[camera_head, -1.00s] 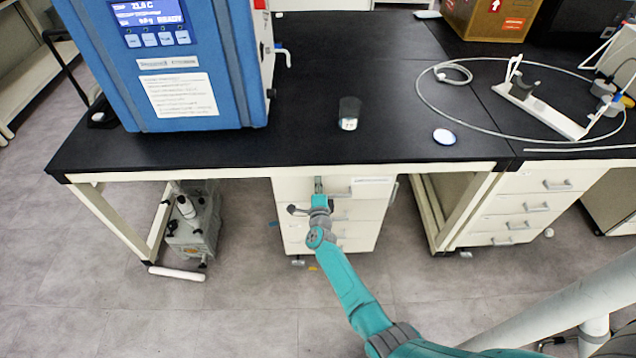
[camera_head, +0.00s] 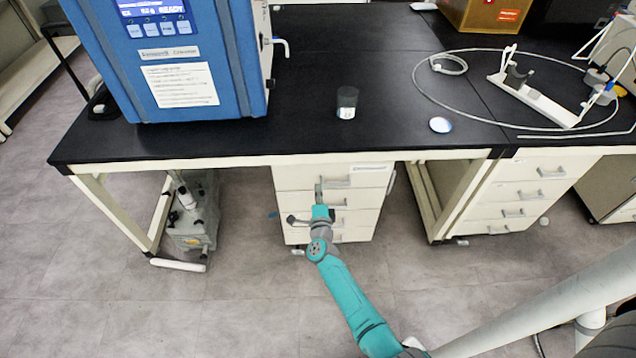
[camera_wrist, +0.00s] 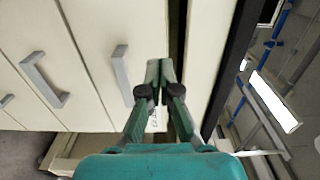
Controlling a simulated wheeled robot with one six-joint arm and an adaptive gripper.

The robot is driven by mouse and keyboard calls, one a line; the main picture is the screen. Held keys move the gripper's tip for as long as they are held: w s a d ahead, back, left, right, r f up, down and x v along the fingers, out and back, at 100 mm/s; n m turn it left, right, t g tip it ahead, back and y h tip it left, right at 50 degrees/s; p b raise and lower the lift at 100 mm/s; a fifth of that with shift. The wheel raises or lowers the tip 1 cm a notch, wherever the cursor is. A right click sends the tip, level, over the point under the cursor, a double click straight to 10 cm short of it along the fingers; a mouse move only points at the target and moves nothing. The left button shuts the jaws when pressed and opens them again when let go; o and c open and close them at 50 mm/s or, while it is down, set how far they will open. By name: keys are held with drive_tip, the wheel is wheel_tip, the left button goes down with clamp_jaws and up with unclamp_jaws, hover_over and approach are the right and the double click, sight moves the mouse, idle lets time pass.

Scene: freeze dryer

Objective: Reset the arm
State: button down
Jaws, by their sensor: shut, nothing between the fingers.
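My gripper (camera_wrist: 160,75) is shut and empty in the wrist view, its two fingertips together. It points toward the white drawer front under the bench, next to a drawer handle (camera_wrist: 121,76). In the head view my gripper (camera_head: 319,190) is in front of the white drawer unit (camera_head: 365,222), below the bench top's front edge. My teal arm reaches up to it from the bottom right. I cannot tell whether the fingertips touch the drawers.
The black bench top (camera_head: 250,142) overhangs the drawers. On it stand a blue freeze dryer (camera_head: 205,60), a dark cup (camera_head: 347,102), a round lid (camera_head: 440,125) and a white stand (camera_head: 535,100). A pump (camera_head: 190,230) sits under the bench. The floor in front is clear.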

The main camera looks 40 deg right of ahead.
drive_tip(key=shift+v, duration=2.6)
